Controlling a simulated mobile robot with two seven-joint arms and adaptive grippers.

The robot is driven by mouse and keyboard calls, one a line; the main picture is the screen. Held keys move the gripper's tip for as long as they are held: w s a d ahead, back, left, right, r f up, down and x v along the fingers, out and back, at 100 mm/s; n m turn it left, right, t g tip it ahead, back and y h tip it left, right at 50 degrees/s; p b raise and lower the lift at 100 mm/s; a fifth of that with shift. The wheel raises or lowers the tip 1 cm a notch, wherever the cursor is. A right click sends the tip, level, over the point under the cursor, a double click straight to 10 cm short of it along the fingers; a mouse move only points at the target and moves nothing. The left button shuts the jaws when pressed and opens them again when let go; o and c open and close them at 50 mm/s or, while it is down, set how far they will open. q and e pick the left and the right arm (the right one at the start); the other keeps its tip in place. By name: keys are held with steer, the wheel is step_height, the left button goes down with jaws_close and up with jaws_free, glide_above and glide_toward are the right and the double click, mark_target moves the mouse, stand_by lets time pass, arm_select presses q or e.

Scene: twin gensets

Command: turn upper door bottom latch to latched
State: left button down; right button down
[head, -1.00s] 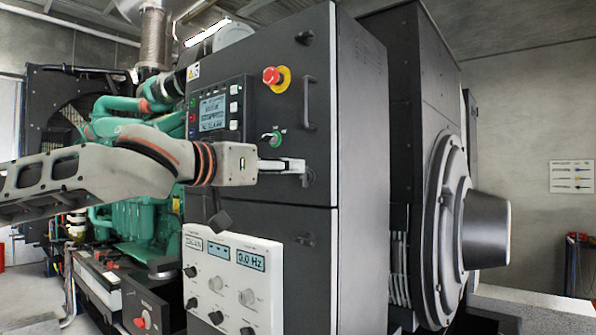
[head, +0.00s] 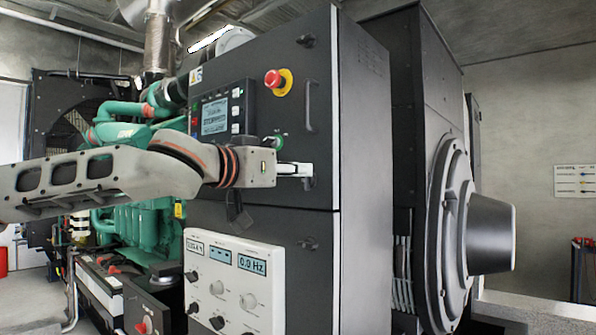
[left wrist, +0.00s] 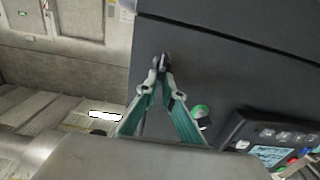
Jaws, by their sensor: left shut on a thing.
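The upper door (head: 265,130) is a dark panel with a display, and it looks closed against the cabinet. Its bottom latch (head: 308,184) is a small dark piece near the door's lower right corner, mostly hidden behind the fingertips in the head view. My left gripper (head: 307,170) reaches it from the left and is shut on it. In the left wrist view the two fingers (left wrist: 161,76) converge on the dark latch (left wrist: 161,60). The latch's exact angle is hard to tell. My right gripper is not in view.
The red emergency stop (head: 274,80), a door handle (head: 311,106) and a green-ringed switch (head: 275,141) sit close to my left gripper. An upper latch (head: 306,40) is above. The lower door has its own latch (head: 307,243) and a white control panel (head: 238,284).

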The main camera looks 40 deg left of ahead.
arm_select(q)
steer(key=shift+m, duration=0.3)
steer(key=m, duration=0.2)
steer(key=shift+d+m+p, duration=0.25)
steer(key=shift+m+p, duration=0.05)
steer(key=m, duration=0.2)
steer(key=shift+d+f+m, duration=0.15)
steer(key=shift+d+m, duration=0.1)
steer(key=shift+m, duration=0.15)
steer(key=m, duration=0.3)
steer(key=shift+d+f+m, duration=0.2)
steer(key=shift+f+m, duration=0.05)
steer(key=shift+m, duration=0.05)
steer(key=m, duration=0.3)
steer(key=shift+s+d+f+m, duration=0.1)
steer(key=shift+d+f+m, duration=0.15)
steer(key=shift+m, duration=0.15)
steer(key=shift+f+m, duration=0.2)
steer(key=shift+m, duration=0.9)
steer(key=shift+f+m, duration=0.1)
steer(key=shift+m, duration=1)
steer(key=shift+f, duration=0.1)
